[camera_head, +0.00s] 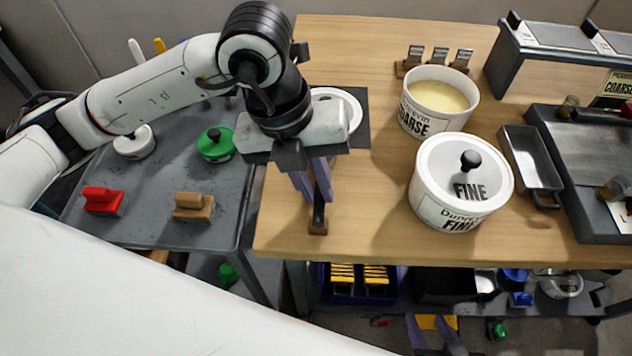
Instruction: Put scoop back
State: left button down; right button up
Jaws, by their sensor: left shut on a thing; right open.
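My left gripper (319,196) has purple fingers and points down above the near left part of the wooden table. It is shut on a slim dark and brown piece (318,225), which looks like the scoop's handle. The fingers and wrist cover much of it, and I cannot see a scoop head or whether it touches the table. My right gripper (431,327) is open and low at the bottom edge, below the table front. A white tub marked COARSE (428,122) stands open with cream-coloured contents. A white tub marked FINE (440,205) has its black-knobbed lid on.
A grey metal pan (533,165) lies right of the tubs, beside a dark machine (585,160). A white round item (345,100) is partly behind my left wrist. A grey cart (150,222) at left holds red, brown, green and white handled items. Bare wood lies between gripper and tubs.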

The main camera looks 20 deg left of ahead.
pick_arm(q)
jog(key=shift+f, duration=0.2)
jog(key=c, duration=1.7)
grip_release()
jog(key=shift+r, duration=0.15)
jog(key=shift+c, duration=0.2)
jog(key=v, duration=1.2)
jog(key=shift+p, duration=0.4)
jog(key=shift+r, duration=0.1)
